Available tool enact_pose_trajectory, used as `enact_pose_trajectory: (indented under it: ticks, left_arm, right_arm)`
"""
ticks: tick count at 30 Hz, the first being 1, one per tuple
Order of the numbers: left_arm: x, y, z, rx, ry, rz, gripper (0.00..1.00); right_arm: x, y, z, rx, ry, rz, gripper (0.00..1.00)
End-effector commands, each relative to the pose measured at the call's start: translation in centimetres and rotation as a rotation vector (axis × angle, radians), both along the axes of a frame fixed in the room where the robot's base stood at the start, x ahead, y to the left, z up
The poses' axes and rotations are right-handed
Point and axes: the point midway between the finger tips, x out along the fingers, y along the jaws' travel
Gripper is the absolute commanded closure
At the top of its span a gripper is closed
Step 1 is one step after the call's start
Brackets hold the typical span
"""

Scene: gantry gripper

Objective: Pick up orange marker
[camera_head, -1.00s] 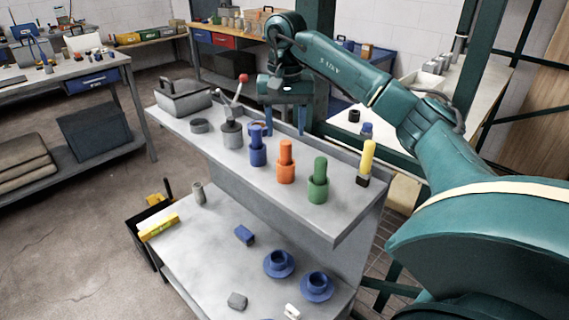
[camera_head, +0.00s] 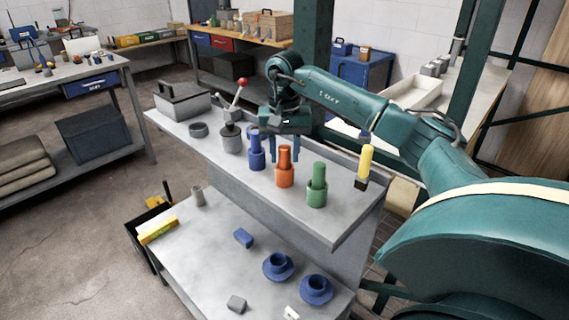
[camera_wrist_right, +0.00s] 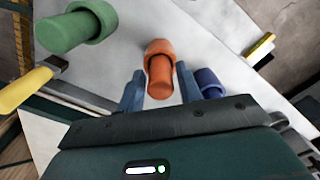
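The orange marker (camera_head: 285,168) stands upright on the grey upper shelf (camera_head: 336,228), between a blue marker (camera_head: 256,152) and a green marker (camera_head: 317,186). My right gripper (camera_head: 286,157) is open just behind the orange marker, with its blue fingers pointing down. In the right wrist view the orange marker (camera_wrist_right: 160,68) shows ahead of and between the two spread fingers (camera_wrist_right: 158,90); I cannot tell whether either touches it. The green marker (camera_wrist_right: 75,30) and blue marker (camera_wrist_right: 208,84) show on either side. My left gripper is not in view.
A red-knobbed lever device (camera_head: 232,136), a grey ring (camera_head: 198,130) and a grey toolbox (camera_head: 182,100) sit to the left. Blue flanged parts (camera_head: 278,266) lie on the lower shelf.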

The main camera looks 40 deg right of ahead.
Motion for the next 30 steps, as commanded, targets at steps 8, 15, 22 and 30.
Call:
enact_pose_trajectory:
  ticks: [8, 15, 22, 30]
  left_arm:
    - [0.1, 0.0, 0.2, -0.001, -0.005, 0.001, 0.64]
    - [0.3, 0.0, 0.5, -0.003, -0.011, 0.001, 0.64]
    - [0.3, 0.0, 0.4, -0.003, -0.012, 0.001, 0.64]
    - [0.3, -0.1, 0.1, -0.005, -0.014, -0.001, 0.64]
  right_arm:
    - [0.0, 0.0, 0.0, 0.000, 0.000, 0.000, 0.88]
    - [0.0, 0.0, 0.1, 0.001, -0.001, 0.000, 0.98]
    - [0.1, 0.0, 1.1, 0.000, -0.004, 0.000, 0.98]
    - [0.1, 0.0, 6.6, 0.001, -0.006, -0.001, 0.98]
